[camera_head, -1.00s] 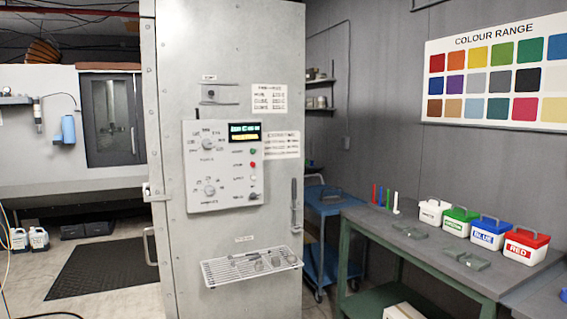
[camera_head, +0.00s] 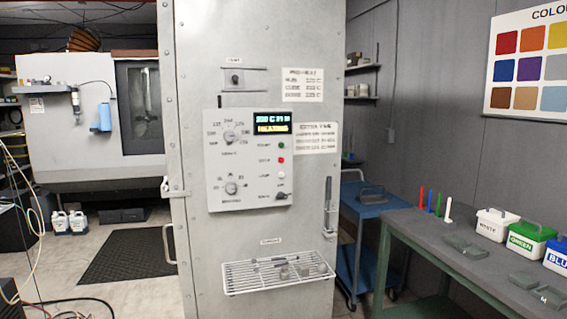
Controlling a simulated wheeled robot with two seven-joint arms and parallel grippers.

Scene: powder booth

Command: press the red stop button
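The red stop button (camera_head: 281,160) is a small round red button on the grey control panel (camera_head: 222,170) fixed to the tall metal cabinet (camera_head: 200,75). It sits in a column between a green button (camera_head: 282,146) above and a white button (camera_head: 281,175) below. A lit display (camera_head: 272,123) is above them and two dials (camera_head: 231,137) are to their left. A dark switch (camera_head: 282,196) is at the lower right of the panel. Neither of my grippers is in view, and nothing covers the red button.
A wire rack (camera_head: 232,281) with small items juts from the cabinet below the panel. A vertical handle (camera_head: 328,205) is on its right side. A green-legged table (camera_head: 408,225) with lidded boxes stands right. A blue cart (camera_head: 355,201) is behind. A dark mat (camera_head: 128,255) lies left.

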